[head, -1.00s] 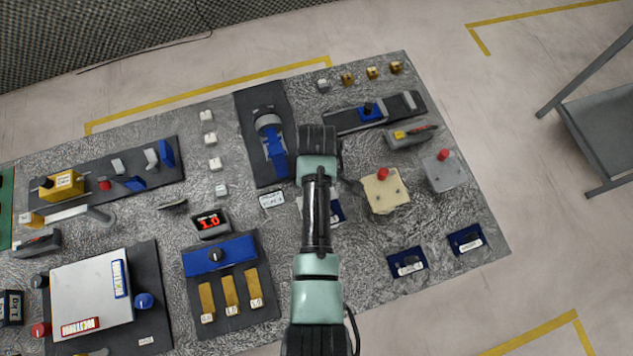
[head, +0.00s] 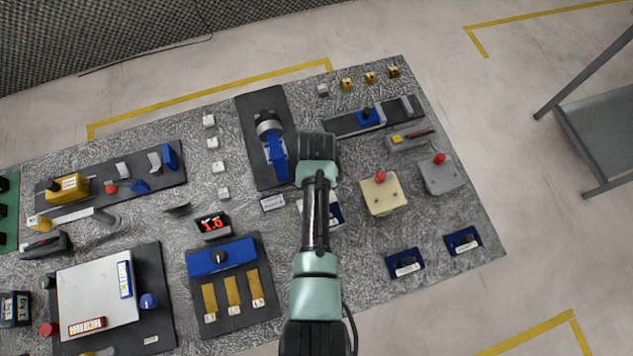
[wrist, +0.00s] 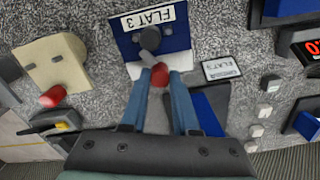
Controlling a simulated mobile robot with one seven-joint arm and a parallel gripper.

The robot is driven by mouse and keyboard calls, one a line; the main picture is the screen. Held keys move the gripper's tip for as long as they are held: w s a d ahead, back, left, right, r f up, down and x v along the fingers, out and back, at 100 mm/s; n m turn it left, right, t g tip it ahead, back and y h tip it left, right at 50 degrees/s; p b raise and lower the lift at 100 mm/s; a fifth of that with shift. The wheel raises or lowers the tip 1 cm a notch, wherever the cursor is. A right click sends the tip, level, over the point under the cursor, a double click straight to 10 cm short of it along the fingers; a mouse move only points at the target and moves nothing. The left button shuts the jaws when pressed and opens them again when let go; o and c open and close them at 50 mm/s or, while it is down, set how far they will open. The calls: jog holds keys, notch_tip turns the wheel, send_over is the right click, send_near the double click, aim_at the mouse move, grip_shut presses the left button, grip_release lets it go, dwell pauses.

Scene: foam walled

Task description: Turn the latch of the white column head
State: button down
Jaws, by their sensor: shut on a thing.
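The white column head (wrist: 178,61) shows as a pale block in the wrist view, at the lower edge of a blue plate labelled FLAT 3 (wrist: 178,40). A red knob (wrist: 159,76), which looks like its latch, lies between the blue fingertips of my gripper (wrist: 163,78). My gripper is shut on this red knob. The fingers hide the knob's sides and part of the column head. In the head view my arm covers most of the column head, and only part of the blue plate (head: 337,214) shows beside it.
A cream block with a red knob (head: 382,195) and a grey block with a red knob (head: 440,175) stand to the right. A blue clamp-like fixture (head: 275,155) stands left of my wrist. Two blue labelled plates lie at the lower right, one nearer (head: 398,269).

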jog(key=m, duration=0.5)
jog(key=shift+p, duration=0.3)
jog(key=shift+m, duration=0.3)
jog(key=c, duration=0.7)
grip_release()
jog(key=shift+o, duration=0.2)
jog(key=shift+r, duration=0.1)
notch_tip(320, 180, up, 13)
jog(key=b, duration=0.2)
